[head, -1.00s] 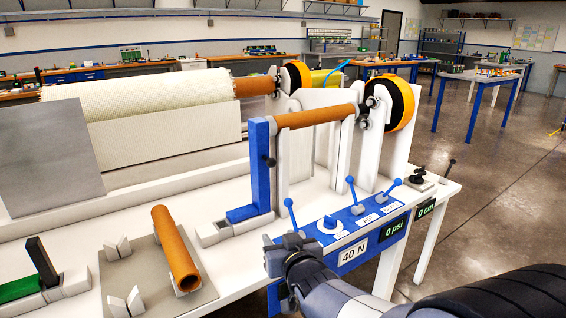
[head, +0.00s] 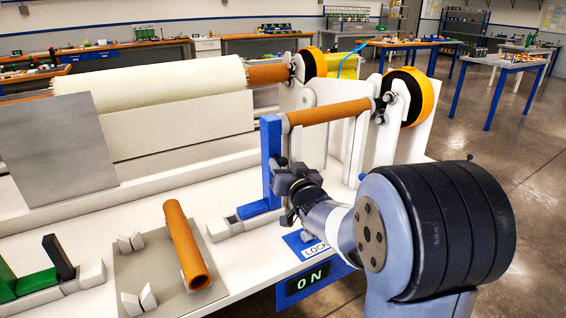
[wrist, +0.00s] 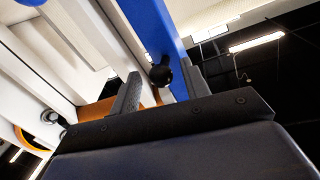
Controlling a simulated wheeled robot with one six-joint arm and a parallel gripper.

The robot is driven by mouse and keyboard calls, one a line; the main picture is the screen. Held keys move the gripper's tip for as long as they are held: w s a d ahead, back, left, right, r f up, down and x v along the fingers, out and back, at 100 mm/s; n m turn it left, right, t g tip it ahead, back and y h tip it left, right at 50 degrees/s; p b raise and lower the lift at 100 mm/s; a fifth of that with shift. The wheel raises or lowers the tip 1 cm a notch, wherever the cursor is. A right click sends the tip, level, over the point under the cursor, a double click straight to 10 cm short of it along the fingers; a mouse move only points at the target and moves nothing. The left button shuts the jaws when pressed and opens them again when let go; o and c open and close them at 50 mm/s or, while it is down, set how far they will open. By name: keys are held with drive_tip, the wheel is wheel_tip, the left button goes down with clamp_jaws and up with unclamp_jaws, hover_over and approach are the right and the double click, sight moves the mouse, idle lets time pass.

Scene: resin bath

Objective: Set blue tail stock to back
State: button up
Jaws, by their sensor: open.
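The blue tail stock (head: 270,150) is an upright post on a blue foot, set on a short pale rail (head: 228,227) on the white bench. Its top is at the left end of a raised brown tube (head: 328,112); I cannot tell if they touch. My gripper (head: 281,180) is in front of the post, partly hidden by my arm. In the wrist view, my gripper (wrist: 163,84) is open, with the post (wrist: 150,28) beyond it and a black knob (wrist: 161,74) showing between the fingertips. I see no contact.
A second brown tube (head: 186,245) lies on a grey plate (head: 128,268) at front left. A green stand (head: 36,283) is at the far left. My arm covers much of the control panel, whose display (head: 308,281) reads 0 N.

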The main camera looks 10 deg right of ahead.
drive_tip(key=shift+w+a, duration=0.15)
drive_tip(key=shift+w, duration=0.8)
clamp_jaws()
